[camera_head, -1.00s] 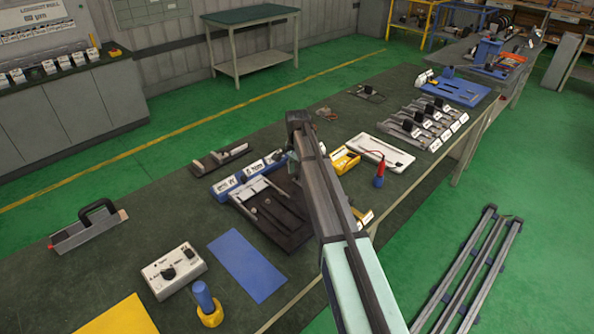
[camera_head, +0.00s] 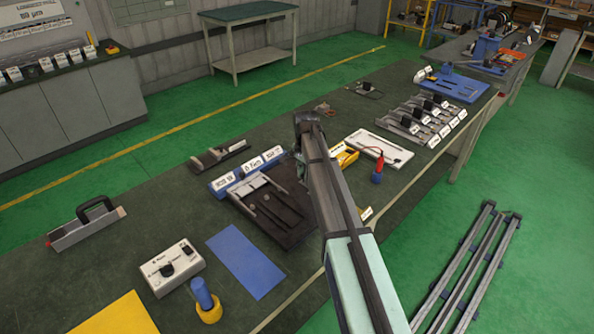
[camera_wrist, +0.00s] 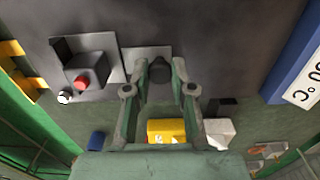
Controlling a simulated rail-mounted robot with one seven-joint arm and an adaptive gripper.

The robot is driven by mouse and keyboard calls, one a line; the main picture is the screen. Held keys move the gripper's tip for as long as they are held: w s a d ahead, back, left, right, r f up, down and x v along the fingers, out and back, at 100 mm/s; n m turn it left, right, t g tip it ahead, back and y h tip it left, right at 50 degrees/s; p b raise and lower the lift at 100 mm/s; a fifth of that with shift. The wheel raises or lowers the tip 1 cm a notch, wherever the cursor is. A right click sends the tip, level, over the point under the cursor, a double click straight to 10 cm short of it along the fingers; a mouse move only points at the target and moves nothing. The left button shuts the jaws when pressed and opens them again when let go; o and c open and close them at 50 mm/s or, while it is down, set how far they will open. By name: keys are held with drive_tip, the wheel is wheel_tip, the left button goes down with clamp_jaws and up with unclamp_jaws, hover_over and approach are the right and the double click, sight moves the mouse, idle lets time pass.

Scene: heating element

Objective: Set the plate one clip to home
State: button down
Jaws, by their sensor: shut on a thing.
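In the wrist view my gripper (camera_wrist: 163,72) has its two fingers closed around a small dark piece (camera_wrist: 160,70), which may be the clip. This piece is at a light grey plate (camera_wrist: 135,53) on a dark surface. To its left a dark block with a red top (camera_wrist: 82,82) sits on another grey plate. In the head view my arm hides the gripper. A black tray (camera_head: 290,232) with grey bars lies to the left of my arm. I cannot tell which plate is number one or where home is.
A blue holder with white labels (camera_head: 247,172) runs along the tray's back edge; a blue labelled edge (camera_wrist: 296,70) shows in the wrist view. A yellow box (camera_head: 346,157), a white tray (camera_head: 380,147) and a red-topped bottle (camera_head: 378,170) stand right of my arm. A blue mat (camera_head: 245,262) lies front left.

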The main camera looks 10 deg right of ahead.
drive_tip(key=shift+s+d+f, duration=0.1)
drive_tip(key=shift+s+d, duration=0.2)
drive_tip(key=shift+s, duration=0.2)
drive_tip(key=c, duration=1)
unclamp_jaws()
drive_tip(key=shift+o, duration=0.2)
drive_tip(key=shift+w+r, duration=0.1)
drive_tip(key=shift+r, duration=0.25)
wheel_tip(320, 180, up, 11)
drive_tip(key=shift+r, duration=0.2)
